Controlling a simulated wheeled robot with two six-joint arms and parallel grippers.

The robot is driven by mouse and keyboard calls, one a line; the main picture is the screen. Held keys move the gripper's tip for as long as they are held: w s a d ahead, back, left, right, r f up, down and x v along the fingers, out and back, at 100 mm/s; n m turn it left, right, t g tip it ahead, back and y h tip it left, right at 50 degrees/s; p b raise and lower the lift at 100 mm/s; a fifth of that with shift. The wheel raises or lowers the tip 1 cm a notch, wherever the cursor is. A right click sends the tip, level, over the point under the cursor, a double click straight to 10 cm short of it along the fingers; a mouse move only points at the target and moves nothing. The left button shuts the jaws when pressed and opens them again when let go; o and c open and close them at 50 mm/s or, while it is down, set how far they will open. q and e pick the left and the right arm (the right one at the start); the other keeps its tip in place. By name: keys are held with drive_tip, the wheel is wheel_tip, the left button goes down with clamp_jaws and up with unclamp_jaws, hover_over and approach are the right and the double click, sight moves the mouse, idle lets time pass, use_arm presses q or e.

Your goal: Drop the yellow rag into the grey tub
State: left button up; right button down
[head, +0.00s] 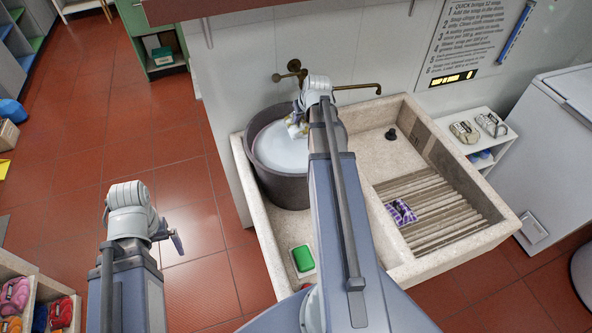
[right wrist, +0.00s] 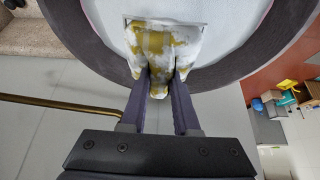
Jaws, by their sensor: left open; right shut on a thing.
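The yellow rag (right wrist: 152,45), streaked with white, hangs between the fingers of my right gripper (right wrist: 160,85) in the right wrist view. The gripper is shut on it. In the head view the rag (head: 296,127) shows small beside my right gripper (head: 303,118), over the grey tub (head: 276,185). The tub is filled with whitish liquid or suds and stands in the left basin of the stone washboard. Its rim (right wrist: 95,60) also shows in the right wrist view. I cannot tell whether the rag touches the liquid. My left gripper (head: 172,236) is open and empty, above the floor.
A purple patterned cloth (head: 401,213) lies on the ribbed slope. A brass tap (head: 357,88) juts from the wall behind the tub. Red tiled floor is clear left of the sink.

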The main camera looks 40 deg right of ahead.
drive_tip(key=shift+f+b, duration=1.1)
drive_tip(key=shift+f, duration=0.45)
drive_tip(key=shift+a+r, duration=0.1)
drive_tip(key=c, duration=0.6)
unclamp_jaws()
drive_tip(key=p+v, duration=0.7)
drive_tip(key=v, duration=0.1)
